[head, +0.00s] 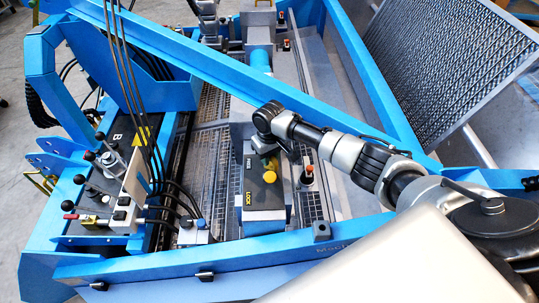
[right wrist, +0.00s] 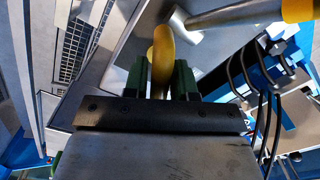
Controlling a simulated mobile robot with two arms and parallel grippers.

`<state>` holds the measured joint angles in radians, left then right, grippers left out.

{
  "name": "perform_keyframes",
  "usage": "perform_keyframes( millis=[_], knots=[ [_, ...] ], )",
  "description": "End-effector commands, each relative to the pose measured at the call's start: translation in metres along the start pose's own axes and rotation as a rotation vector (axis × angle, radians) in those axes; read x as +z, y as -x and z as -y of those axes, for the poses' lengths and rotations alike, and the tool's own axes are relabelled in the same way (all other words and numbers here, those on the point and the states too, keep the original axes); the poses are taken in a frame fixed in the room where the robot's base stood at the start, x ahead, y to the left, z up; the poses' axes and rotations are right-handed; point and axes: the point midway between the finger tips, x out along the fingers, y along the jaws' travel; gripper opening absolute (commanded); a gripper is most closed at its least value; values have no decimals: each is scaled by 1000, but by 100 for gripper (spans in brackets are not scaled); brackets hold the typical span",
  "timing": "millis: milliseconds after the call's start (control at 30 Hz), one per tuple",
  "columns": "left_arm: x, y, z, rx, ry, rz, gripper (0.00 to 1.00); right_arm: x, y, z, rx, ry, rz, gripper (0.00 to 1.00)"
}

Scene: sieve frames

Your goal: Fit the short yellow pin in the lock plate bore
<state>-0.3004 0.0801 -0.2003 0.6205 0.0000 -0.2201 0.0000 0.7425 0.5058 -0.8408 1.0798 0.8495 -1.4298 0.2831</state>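In the head view a yellow knob (head: 269,177) shows at the block's top, just below the gripper. The gripper hides part of the block's top; I cannot see the bore or whether the pin is in it. My left gripper is not in view.
Blue beams (head: 190,48) frame the machine, one running diagonally behind my right arm. A red-topped knob (head: 308,170) stands right of the block. A lever panel (head: 100,195) and black hoses lie left. A mesh screen (head: 440,65) rises at upper right.

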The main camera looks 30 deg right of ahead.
Motion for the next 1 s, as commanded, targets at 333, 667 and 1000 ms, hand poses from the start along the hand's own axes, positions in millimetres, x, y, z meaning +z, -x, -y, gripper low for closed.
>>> perform_keyframes(
  millis=[333, 667, 1000],
  knots=[
    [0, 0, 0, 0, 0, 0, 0, 0, 0, 0, 0, 0, 0, 47],
    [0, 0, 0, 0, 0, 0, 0, -1, 37, 0, 0, 1, -5, 47],
    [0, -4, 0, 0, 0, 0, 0, -1, 97, 0, 0, 0, -3, 47]
  ],
)
